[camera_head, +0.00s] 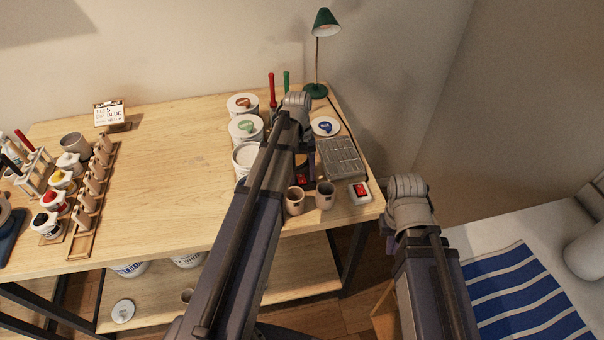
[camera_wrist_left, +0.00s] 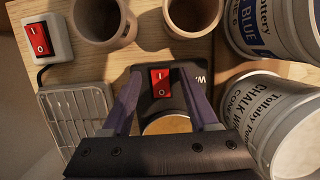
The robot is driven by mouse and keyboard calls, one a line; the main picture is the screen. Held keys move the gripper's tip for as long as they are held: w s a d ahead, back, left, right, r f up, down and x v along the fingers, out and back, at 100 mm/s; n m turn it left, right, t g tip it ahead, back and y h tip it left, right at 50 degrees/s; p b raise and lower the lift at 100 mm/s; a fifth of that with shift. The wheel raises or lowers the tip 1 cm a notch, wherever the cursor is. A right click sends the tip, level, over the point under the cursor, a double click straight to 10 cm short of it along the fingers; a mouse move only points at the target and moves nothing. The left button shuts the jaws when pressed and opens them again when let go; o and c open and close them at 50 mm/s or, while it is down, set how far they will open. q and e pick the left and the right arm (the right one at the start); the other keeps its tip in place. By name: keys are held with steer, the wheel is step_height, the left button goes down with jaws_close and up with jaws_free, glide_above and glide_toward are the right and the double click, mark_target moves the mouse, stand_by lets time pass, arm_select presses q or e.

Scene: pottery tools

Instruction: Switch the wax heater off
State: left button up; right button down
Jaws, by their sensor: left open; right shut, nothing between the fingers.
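The wax heater (camera_wrist_left: 184,104) is a dark box with a red rocker switch (camera_wrist_left: 160,82) and a round tan opening below it in the left wrist view. The switch is marked I and O; I cannot tell which side is pressed. In the head view the red switch (camera_head: 303,180) shows beside my left arm, which hides most of the heater. My left gripper (camera_wrist_left: 160,72) is open and empty, pointing down, with its fingers on either side of the switch. Contact is unclear. My right arm is right of the table in the head view; its fingers do not show.
A second red switch on a white box (camera_head: 360,192) is at the table's right front corner, near a grey ribbed tray (camera_head: 341,158). Two brown cups (camera_head: 295,200) (camera_head: 326,195) stand in front of the heater. White tubs (camera_head: 246,128) stand left of it. The table's middle is clear.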

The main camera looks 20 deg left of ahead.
mark_target(301, 175)
arm_select(q)
steer(key=shift+r, duration=0.1)
steer(key=p+v, duration=0.7)
steer(key=shift+r, duration=0.3)
stand_by(0.3)
steer(key=s+d+f+m+t+y+b, duration=0.2)
steer(key=s+d+f+m, duration=0.2)
steer(key=s+d+m, duration=0.6)
steer(key=s+d, duration=0.5)
steer(key=d, duration=0.3)
steer(key=shift+s+d+y+b, duration=0.2)
steer(key=shift+d+y+b, duration=0.05)
steer(key=shift+y+b, duration=0.15)
